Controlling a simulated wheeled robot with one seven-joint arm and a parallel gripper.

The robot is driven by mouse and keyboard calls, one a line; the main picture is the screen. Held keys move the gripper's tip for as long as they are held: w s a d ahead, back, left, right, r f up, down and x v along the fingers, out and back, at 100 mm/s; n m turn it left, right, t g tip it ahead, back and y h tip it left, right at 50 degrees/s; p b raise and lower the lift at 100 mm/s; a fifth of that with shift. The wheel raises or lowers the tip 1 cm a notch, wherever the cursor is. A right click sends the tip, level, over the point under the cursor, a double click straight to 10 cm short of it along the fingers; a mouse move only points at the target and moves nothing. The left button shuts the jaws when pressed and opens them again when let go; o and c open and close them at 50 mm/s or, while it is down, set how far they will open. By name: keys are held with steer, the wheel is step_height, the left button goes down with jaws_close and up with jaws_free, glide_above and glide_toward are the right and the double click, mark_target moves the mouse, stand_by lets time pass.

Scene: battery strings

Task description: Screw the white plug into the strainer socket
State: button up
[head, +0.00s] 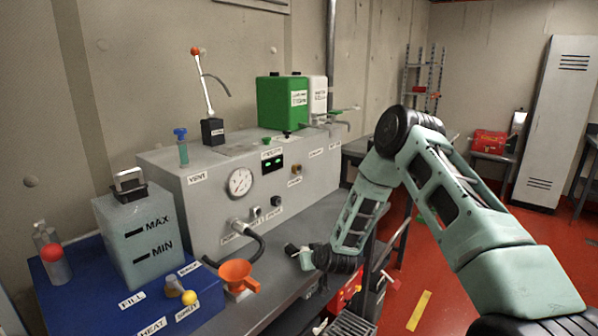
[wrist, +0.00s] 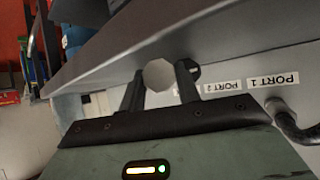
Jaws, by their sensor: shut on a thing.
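My gripper (wrist: 160,82) is shut on the white plug (wrist: 159,74), a pale many-sided piece between the two dark fingers in the wrist view. In the head view my gripper (head: 298,256) is over the grey bench, in front of the grey console; the plug cannot be made out there. The wrist view shows the console face with the labels PORT 1 (wrist: 273,81) and PORT 2 upside down. A dark fitting (wrist: 195,72) shows just beside the right finger. I cannot tell which opening is the strainer socket, nor whether the plug touches it.
The grey console (head: 215,195) stands along the wall with a gauge (head: 240,182). A black hose (head: 258,240) curves from its front. An orange funnel (head: 238,274) stands on the bench near a blue base (head: 100,295) bearing a MAX/MIN tank (head: 135,235). Red floor is open at right.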

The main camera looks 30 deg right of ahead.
steer(key=shift+r+p, duration=1.4)
steer(key=shift+r, duration=1.1)
steer(key=w+d+r+n+t, duration=0.2)
steer(key=w+d+r+n, duration=0.9)
steer(key=w+d+r, duration=0.2)
steer(key=d+r, duration=0.1)
steer(key=d, duration=0.1)
steer(key=shift+w+d+y, duration=0.3)
steer(key=shift+d, duration=0.05)
steer(key=shift+f+b, duration=0.1)
steer(key=shift+b, duration=0.4)
steer(key=shift+w, duration=0.1)
steer(key=shift+w+a+b, duration=0.15)
steer(key=shift+w+a, duration=0.15)
steer(key=shift+w, duration=0.55)
steer(key=shift+w+a+b, duration=0.1)
steer(key=shift+w+a, duration=0.25)
steer(key=shift+w, duration=0.55)
steer(key=shift+w+a+b, duration=0.15)
steer(key=shift+w+a, duration=0.15)
steer(key=shift+w, duration=0.55)
